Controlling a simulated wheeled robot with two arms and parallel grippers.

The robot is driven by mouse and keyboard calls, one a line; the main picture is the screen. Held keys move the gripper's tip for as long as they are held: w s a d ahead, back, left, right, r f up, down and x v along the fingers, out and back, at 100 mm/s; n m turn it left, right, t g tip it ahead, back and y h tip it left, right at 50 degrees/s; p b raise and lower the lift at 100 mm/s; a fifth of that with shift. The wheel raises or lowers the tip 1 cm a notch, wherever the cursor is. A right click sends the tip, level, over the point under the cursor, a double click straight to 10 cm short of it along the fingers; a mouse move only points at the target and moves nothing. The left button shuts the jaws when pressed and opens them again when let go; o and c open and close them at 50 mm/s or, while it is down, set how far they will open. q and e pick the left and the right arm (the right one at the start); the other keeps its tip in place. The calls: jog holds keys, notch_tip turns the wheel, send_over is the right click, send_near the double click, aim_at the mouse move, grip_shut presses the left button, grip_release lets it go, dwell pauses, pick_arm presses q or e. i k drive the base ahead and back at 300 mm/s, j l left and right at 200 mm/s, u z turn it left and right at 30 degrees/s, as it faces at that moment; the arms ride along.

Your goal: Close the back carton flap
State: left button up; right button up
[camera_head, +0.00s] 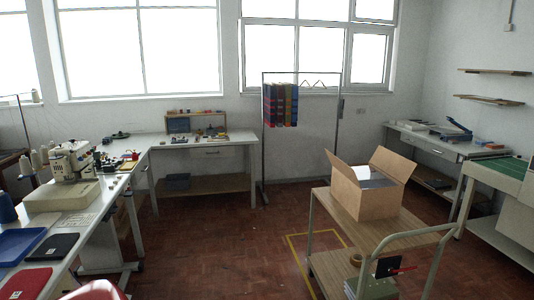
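An open brown cardboard carton (381,205) stands on the wooden top of a trolley (397,237), right of the middle in the head view. One flap (340,164) stands up and leans outward at its left side. Another flap (394,163) stands up and leans outward at its far right side. Something pale and something dark show inside the opening between them. The frames do not settle which flap is the back one. Neither of my grippers is in view.
The trolley has a raised pale push rail (420,233) at its right front and a lower shelf with tape and other items. Yellow tape (301,262) marks the floor beside it. Workbenches (200,146) line the walls. The brown floor (225,235) left of the trolley is clear.

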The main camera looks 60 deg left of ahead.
aim_at(348, 172)
jog(key=u, duration=1.6)
jog(key=i+j, duration=0.25)
jog(key=i, duration=0.25)
jog(key=i+j, duration=0.25)
jog(key=i, duration=0.25)
jog(key=i+j+u, duration=0.1)
jog(key=i+j, duration=0.15)
jog(key=i, duration=0.25)
jog(key=i+j, duration=0.2)
jog(key=i, duration=0.35)
jog(key=i+j, duration=0.2)
jog(key=i, duration=0.3)
jog(key=i+j, duration=0.2)
jog(key=i, duration=0.3)
jog(key=j+u, duration=0.05)
